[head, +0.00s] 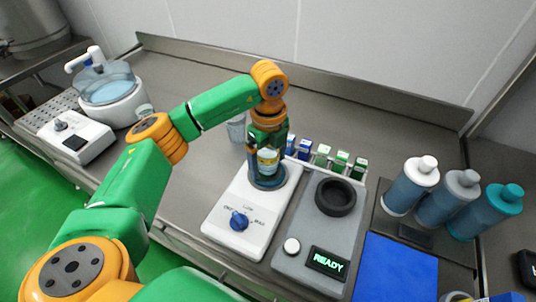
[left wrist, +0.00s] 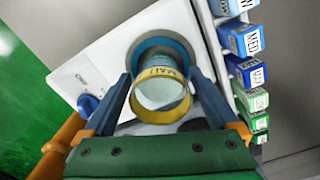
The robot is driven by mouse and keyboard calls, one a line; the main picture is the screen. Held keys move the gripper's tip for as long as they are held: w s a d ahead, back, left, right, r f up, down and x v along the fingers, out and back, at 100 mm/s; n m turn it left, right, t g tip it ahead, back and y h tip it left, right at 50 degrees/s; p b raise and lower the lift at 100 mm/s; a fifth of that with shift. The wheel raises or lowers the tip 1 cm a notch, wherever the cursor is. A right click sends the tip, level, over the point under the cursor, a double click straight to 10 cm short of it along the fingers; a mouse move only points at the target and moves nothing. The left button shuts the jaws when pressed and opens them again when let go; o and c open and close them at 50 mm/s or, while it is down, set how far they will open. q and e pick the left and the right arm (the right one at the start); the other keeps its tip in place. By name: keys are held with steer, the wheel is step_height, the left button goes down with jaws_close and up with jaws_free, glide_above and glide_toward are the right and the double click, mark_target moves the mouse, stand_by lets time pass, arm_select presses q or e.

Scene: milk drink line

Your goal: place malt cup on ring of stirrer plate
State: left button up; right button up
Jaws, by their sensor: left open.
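The malt cup (head: 267,160) is a clear cup with a yellow label band. It stands in the blue ring (head: 284,181) of the white stirrer plate (head: 254,208), and looks upright. In the left wrist view the cup (left wrist: 160,98) shows its yellow rim band with "MALT" on it, inside the blue ring (left wrist: 163,43). My left gripper (head: 268,168) is over the ring, its fingers on either side of the cup. In the left wrist view the left gripper (left wrist: 160,80) is open around the cup. My right gripper is not in view.
A grey device (head: 310,228) with a black ring and a READY display stands close on the right. Several small labelled boxes (head: 322,155) line up behind it. A clear glass (head: 236,130) stands behind my arm. Bottles (head: 412,186) and a blue mat (head: 395,270) are at right.

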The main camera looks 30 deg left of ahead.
arm_select(q)
steer(key=shift+r, duration=0.55)
step_height(320, 180, up, 11)
steer(key=p, duration=0.1)
steer(key=shift+r, duration=0.1)
